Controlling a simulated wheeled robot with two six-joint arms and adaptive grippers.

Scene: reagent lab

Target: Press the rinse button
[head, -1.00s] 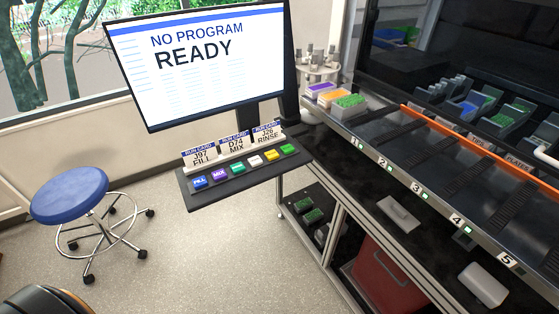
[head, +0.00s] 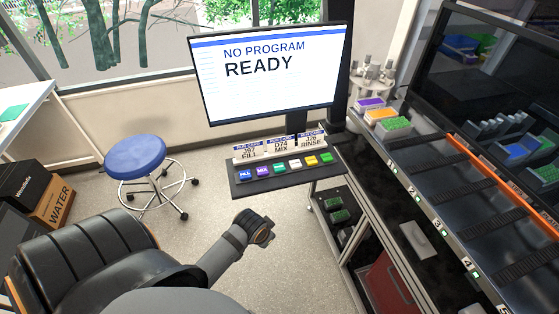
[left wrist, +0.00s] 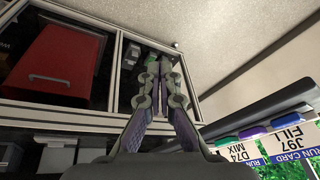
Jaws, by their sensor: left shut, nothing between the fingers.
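The button panel (head: 290,175) sits below the monitor with a row of coloured buttons: a blue FILL button (head: 244,175), a purple MIX button (head: 262,171), then a green button (head: 279,168), a white one (head: 295,164), a yellow one (head: 311,160) and another green one (head: 326,157). The labels past MIX are too small to read, so I cannot tell which is rinse. A RINSE run card (head: 311,141) stands behind the row. My left gripper (head: 264,231) is shut and empty, in front of and below the panel, touching nothing. In the left wrist view its fingers (left wrist: 165,72) point away from the panel (left wrist: 270,108).
The monitor (head: 268,75) reads NO PROGRAM, READY. The instrument bench (head: 415,190) with a red bin (head: 387,283) beneath is at right. The floor between is open.

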